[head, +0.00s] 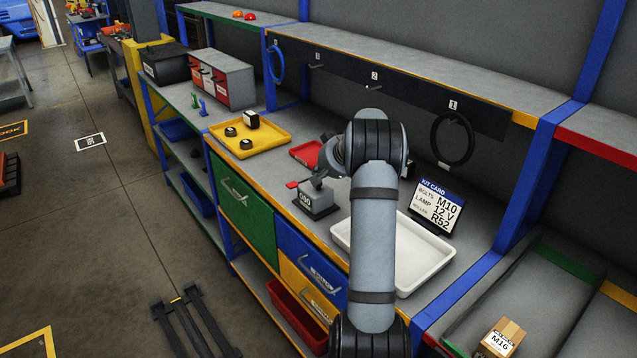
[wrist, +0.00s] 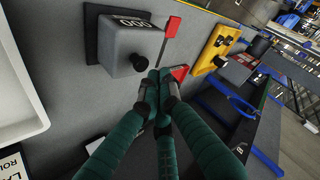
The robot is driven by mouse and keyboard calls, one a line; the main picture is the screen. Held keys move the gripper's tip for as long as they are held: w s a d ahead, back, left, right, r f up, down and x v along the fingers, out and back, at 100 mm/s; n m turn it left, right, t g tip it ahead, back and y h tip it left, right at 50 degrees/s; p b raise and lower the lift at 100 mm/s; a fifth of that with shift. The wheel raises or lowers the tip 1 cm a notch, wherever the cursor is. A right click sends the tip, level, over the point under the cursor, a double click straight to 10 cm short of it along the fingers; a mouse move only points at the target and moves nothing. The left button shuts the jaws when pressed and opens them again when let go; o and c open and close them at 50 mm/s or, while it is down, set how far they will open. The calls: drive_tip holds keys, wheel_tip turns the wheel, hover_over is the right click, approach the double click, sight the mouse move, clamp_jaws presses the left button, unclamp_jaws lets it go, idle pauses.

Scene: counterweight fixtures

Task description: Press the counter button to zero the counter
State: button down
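The counter (head: 318,201) is a grey box on the bench, with a red flag-like lever (head: 292,185) beside it. In the wrist view the counter (wrist: 118,48) shows a display reading 000, and the red lever (wrist: 172,27) stands to its right. A round black button (wrist: 139,62) sticks out from the counter's face. My gripper (wrist: 158,74) has green fingers whose tips are drawn together, with no object seen between them. The tips appear just beside the button; I cannot tell whether they touch it. In the head view my arm largely hides the gripper.
A white tray (head: 437,262) lies right of the counter, below a kit card (head: 436,207). A black ring (head: 436,140) hangs on the back panel.

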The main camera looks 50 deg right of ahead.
drive_tip(key=shift+r+p, duration=1.4)
drive_tip(key=shift+r, duration=1.05)
drive_tip(key=shift+f, duration=0.1)
wheel_tip(320, 180, down, 3)
drive_tip(key=shift+r+b, duration=0.15)
drive_tip(key=shift+b, duration=0.85)
drive_tip(key=shift+r+p, duration=0.75)
drive_tip(key=shift+p, duration=0.5)
drive_tip(key=p, duration=0.2)
drive_tip(key=shift+r+p, duration=0.2)
drive_tip(key=shift+p, duration=0.15)
drive_tip(key=shift+r+p, duration=0.4)
drive_tip(key=shift+p, duration=0.2)
drive_tip(key=shift+r+p, duration=1.2)
drive_tip(key=shift+r, duration=0.8)
drive_tip(key=shift+f, duration=0.1)
